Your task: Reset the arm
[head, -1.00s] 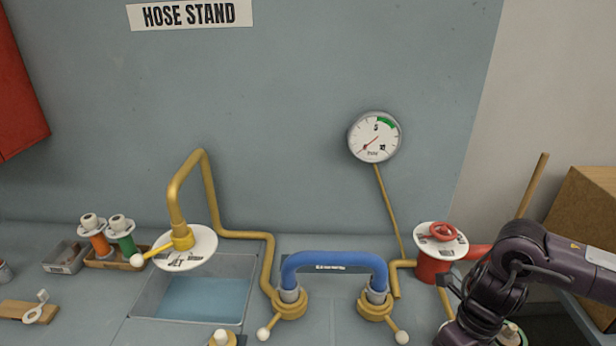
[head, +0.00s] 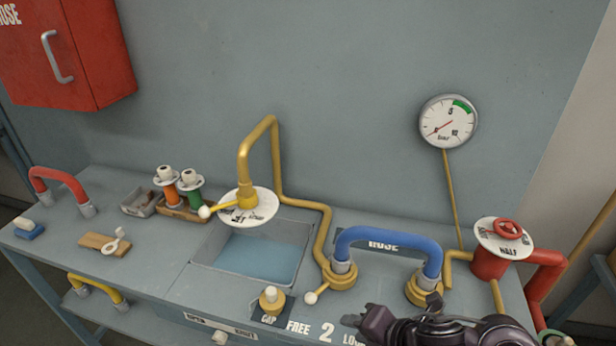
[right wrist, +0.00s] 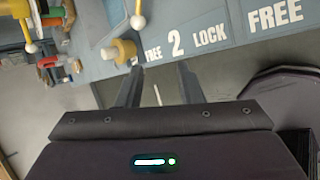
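My right gripper (head: 392,318) shows at the lower right of the head view, in front of the bench's front edge below the blue hose. In the right wrist view its two fingers (right wrist: 158,85) stand apart with nothing between them. The fingertips are near the bench edge, close to the yellow cap fitting (right wrist: 122,50) but not around it. My left gripper is not in any frame.
The bench carries a blue hose (head: 385,236) on two yellow couplings, a red valve (head: 492,262), a sink (head: 255,262) with a yellow pipe, and a red hose (head: 62,178) at left. A pressure gauge (head: 449,121) is on the wall. A red cabinet (head: 75,55) hangs at left.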

